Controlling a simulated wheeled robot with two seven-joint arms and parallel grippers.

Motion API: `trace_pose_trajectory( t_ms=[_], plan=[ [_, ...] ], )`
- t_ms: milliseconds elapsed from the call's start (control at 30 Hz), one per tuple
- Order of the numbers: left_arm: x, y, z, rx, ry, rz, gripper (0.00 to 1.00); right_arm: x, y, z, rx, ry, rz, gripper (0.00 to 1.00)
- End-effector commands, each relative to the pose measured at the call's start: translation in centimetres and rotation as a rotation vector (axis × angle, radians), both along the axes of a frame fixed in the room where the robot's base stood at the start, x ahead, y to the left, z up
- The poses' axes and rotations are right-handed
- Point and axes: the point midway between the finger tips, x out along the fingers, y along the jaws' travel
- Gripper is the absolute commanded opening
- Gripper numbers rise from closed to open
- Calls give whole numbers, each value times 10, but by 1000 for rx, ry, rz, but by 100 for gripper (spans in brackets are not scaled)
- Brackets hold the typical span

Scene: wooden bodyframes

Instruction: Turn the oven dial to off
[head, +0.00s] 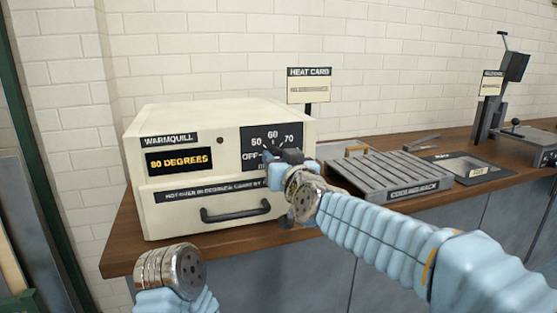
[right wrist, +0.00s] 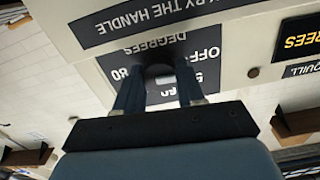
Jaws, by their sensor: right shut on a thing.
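The cream oven (head: 185,219) stands on the wooden counter, with an amber display (head: 180,160) reading 80 DEGREES. At the right of its front is a dark dial panel (head: 258,136) marked OFF, 50, 60 and 70. My right gripper (head: 272,160) is at this panel and covers its lower part. In the right wrist view, upside down, my right gripper (right wrist: 159,74) is shut with its two fingers on either side of the dark dial (right wrist: 158,70). The dial's pointer direction is hidden. My left wrist shows at the bottom left, but its fingers are not in view.
A slatted cooling rack (head: 395,175) stands right of the oven, near my right arm. A HEAT CARD sign (head: 309,86) stands behind. A press-like device (head: 510,85) is at the far right.

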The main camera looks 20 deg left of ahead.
Motion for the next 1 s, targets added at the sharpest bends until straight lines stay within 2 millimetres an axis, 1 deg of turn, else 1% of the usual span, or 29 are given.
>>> trace_pose_trajectory(
  t_ms=[33,233,733,767,900,933,1000],
  plan=[
    [0,0,0,0,0,0,64,0,1,-4,-22,-4,3,8],
    [0,0,0,0,0,0,64,-1,1,-4,-68,-34,4,8],
    [0,0,0,0,0,0,64,0,1,-5,-84,-44,3,8],
    [0,0,0,0,0,0,64,0,1,-5,-84,-44,4,40],
    [0,0,0,0,0,0,64,0,1,-4,-81,-46,2,61],
    [0,0,0,0,0,0,64,0,1,-3,-81,-46,2,64],
    [0,0,0,0,0,0,64,0,1,-3,-80,-47,1,64]
  ],
)
